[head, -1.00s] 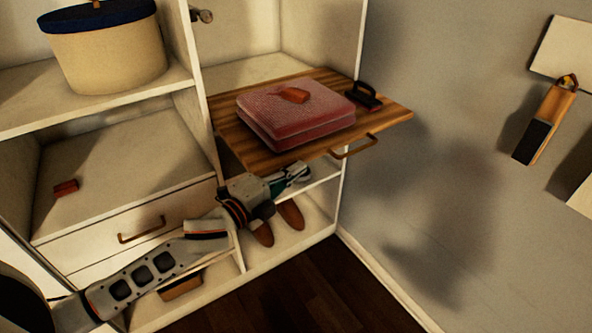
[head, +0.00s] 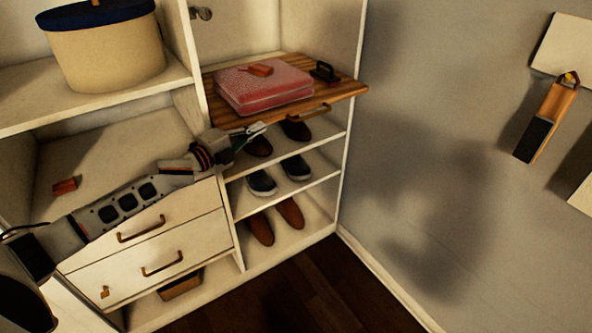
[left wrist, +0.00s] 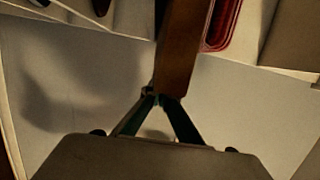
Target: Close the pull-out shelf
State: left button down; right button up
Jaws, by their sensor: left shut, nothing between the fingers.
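The pull-out shelf (head: 232,117) is a striped wooden board in the right part of the white closet. Its front edge still sticks out a little past the closet's frame. In the left wrist view the fingertips (left wrist: 158,98) meet at the end of the brown board (left wrist: 181,50); I cannot tell exact contact. My right gripper is not in view.
Shoes (head: 262,182) stand on racks below. Drawers (head: 150,245) are left, a round box (head: 107,52) upper left.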

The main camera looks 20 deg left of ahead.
aim_at(244, 118)
pick_arm(q)
jog(key=w+a+b, duration=0.1)
jog(key=w+a, duration=0.1)
jog(key=a, duration=0.1)
jog(key=w+a, duration=0.3)
jog(key=shift+w+a+f+b, duration=0.1)
jog(key=shift+f+b, duration=0.05)
jog(key=shift+b, duration=0.25)
jog(key=shift+w+a, duration=0.35)
jog(key=shift+a, duration=0.05)
jog(key=shift+a+r, duration=0.2)
jog(key=shift+r, duration=0.05)
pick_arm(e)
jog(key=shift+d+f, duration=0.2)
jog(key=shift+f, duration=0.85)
pick_arm(q)
jog(key=shift+r, duration=0.1)
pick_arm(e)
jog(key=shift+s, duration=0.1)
